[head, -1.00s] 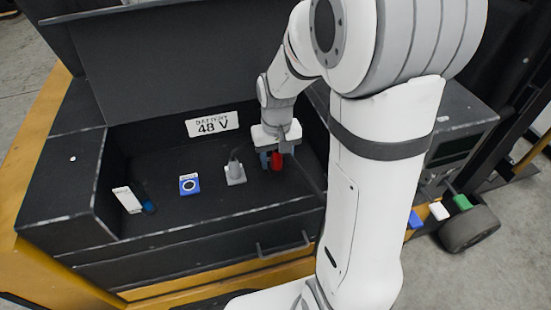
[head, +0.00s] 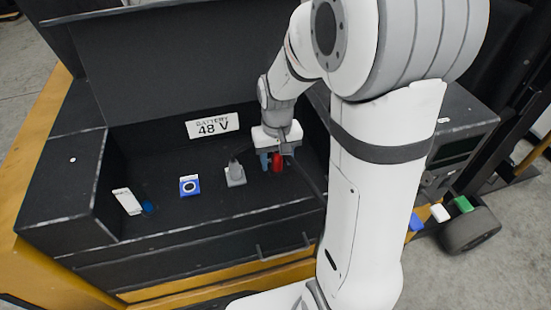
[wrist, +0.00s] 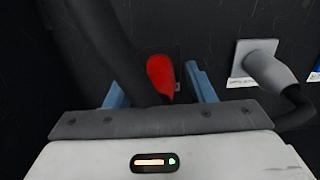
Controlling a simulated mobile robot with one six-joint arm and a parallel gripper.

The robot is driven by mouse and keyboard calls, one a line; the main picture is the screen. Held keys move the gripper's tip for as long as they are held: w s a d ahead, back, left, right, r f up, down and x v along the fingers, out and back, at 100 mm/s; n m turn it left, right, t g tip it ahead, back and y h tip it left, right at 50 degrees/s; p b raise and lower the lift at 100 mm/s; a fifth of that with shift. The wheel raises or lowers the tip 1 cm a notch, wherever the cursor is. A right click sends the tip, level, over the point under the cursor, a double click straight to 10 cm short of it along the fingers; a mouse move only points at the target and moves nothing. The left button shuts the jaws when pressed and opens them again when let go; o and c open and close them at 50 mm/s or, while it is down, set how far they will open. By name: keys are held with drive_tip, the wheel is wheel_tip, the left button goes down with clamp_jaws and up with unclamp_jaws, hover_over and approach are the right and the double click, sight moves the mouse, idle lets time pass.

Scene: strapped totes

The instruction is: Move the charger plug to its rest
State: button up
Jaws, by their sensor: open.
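A red plug-like body (head: 277,162) stands in the bay, with a thick black cable beside it; I take it for the charger plug. It also shows in the wrist view (wrist: 160,76), where the cable crosses at its left and its lower end is hidden by my gripper. My gripper (head: 271,160) is around it, with blue fingers on either side. In the wrist view my gripper (wrist: 160,90) is open, with gaps between the red body and both fingers. I cannot tell which fixture is the rest.
A grey connector on a square plate (head: 235,174) with a black cable stands close to the left. Further left are a blue square with a dark ring (head: 189,185) and a white block (head: 127,201). The bay's raised left wall (head: 97,190) and back panel bound the space.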

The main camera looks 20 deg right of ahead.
drive_tip(key=shift+c, duration=0.3)
clamp_jaws()
drive_tip(key=shift+r+p, duration=2.2)
drive_tip(key=shift+r, duration=0.85)
drive_tip(key=shift+r+p, duration=2.05)
drive_tip(key=shift+r, duration=0.9)
